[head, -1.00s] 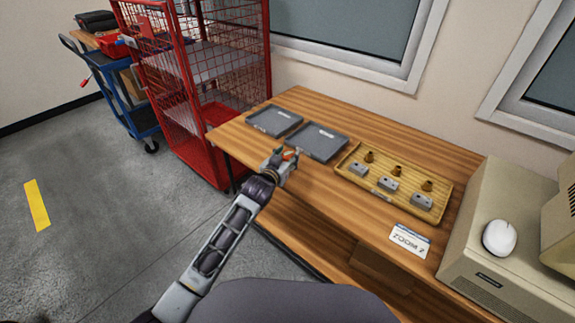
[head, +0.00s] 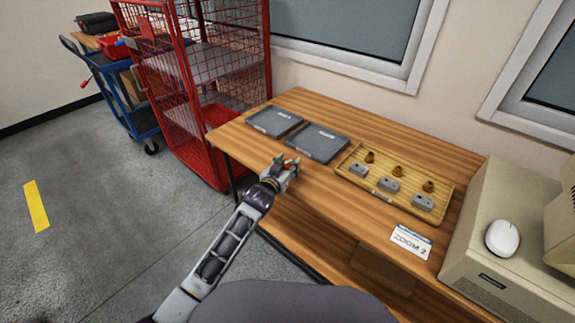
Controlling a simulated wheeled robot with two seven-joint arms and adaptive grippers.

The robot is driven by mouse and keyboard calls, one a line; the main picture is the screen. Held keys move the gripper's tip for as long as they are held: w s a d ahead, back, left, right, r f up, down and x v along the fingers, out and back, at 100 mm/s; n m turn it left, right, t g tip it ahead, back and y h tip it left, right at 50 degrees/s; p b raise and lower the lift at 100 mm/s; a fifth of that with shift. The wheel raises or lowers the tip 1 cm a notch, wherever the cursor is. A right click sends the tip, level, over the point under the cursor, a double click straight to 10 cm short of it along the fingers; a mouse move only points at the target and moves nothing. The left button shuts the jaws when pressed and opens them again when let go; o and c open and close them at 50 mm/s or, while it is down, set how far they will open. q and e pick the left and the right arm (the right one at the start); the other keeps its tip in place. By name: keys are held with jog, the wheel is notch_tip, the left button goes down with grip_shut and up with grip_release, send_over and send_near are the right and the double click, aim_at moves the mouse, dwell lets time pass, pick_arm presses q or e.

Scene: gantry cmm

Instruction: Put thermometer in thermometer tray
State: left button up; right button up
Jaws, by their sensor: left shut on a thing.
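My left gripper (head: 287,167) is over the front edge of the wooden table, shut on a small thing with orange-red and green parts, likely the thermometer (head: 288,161). Most of it is hidden by the fingers. Two flat grey trays lie on the table beyond the gripper: a left grey tray (head: 274,121) and a right grey tray (head: 318,142). Both look empty, and their labels are too small to read. The gripper is in front of the right grey tray, on the near side, and apart from it. My right gripper is not in view.
A yellow tray (head: 408,205) with several brass parts and grey blocks lies right of the gripper. A "ZOOM 2" card (head: 411,240) lies near the front edge. A beige machine with a white mouse (head: 502,238) stands at the right. A red cage (head: 200,85) stands beyond the table's left end.

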aim_at(289, 163)
pick_arm(q)
jog(key=shift+f, duration=0.1)
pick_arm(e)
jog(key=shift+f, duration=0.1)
pick_arm(q)
jog(key=o, duration=1)
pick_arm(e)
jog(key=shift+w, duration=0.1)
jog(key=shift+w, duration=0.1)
pick_arm(q)
jog(key=shift+p+v, duration=0.3)
jog(key=shift+v, duration=2.7)
jog(key=p+v, duration=0.1)
jog(key=v, duration=0.5)
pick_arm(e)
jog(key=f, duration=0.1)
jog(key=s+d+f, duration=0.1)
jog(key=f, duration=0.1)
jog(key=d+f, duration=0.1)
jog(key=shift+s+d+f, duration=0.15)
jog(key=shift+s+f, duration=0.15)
